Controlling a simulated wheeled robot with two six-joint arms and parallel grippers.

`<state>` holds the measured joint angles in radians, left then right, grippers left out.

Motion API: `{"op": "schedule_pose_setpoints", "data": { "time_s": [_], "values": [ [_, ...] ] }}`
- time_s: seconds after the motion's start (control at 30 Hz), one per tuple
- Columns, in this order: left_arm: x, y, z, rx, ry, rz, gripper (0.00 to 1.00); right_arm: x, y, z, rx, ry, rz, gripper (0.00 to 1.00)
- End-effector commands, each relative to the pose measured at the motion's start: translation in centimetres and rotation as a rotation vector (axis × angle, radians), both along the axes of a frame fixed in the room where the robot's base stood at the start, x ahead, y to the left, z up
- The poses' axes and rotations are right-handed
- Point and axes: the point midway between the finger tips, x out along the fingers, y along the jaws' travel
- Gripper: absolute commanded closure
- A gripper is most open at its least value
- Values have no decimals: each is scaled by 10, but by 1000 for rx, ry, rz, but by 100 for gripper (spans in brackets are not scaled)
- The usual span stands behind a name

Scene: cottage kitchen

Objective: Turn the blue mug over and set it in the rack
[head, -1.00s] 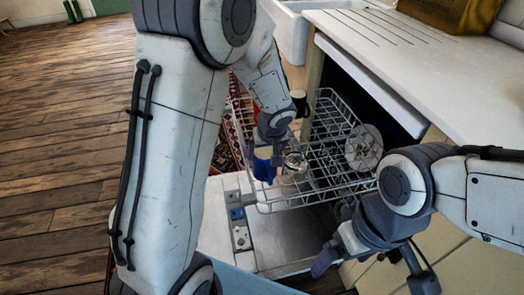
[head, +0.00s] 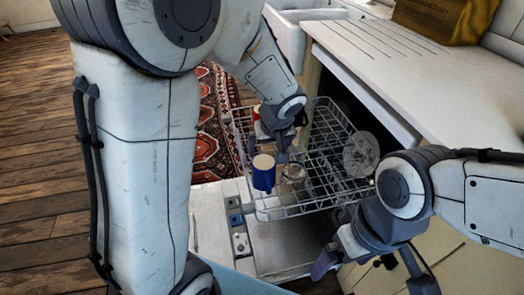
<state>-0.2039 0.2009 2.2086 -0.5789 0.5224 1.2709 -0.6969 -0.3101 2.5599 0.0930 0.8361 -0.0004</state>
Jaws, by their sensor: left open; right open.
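The blue mug (head: 263,175) stands about upright at the front left corner of the wire rack (head: 318,207). A pale round face shows on its top; I cannot tell whether this is its base or its inside. My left gripper (head: 284,153) is open, just behind and to the right of the mug, and appears apart from it. Its fingers are small and partly hidden against the rack wires. My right gripper (head: 370,265) is open and empty, low in front of the rack on the right.
A clear glass (head: 294,174) stands right beside the mug. A red item (head: 256,113) is farther back by the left gripper, and a plate (head: 361,155) stands at the rack's right. The open dishwasher door (head: 285,245) lies below. The counter (head: 400,75) bounds the right side.

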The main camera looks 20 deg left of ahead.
Motion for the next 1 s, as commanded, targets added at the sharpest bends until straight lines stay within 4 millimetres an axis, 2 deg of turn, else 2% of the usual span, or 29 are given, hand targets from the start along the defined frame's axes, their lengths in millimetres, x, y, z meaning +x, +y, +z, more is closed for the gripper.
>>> {"op": "schedule_pose_setpoints", "data": {
  "time_s": [0.03,0.1,0.27,0.77,1.0],
  "values": [
    [-2,-2,10,-1,-2,-1,0,0,0,4,0,0,0,0],
    [-5,-3,17,0,-1,0,0,0,0,6,0,0,0,0],
    [-8,-6,23,0,0,0,0,0,0,7,0,0,0,0],
    [-9,-6,23,0,1,-2,0,0,0,6,-1,1,0,0],
    [-14,-11,13,9,14,-37,0,-5,-3,-6,-12,8,15,0]
  ]
}}
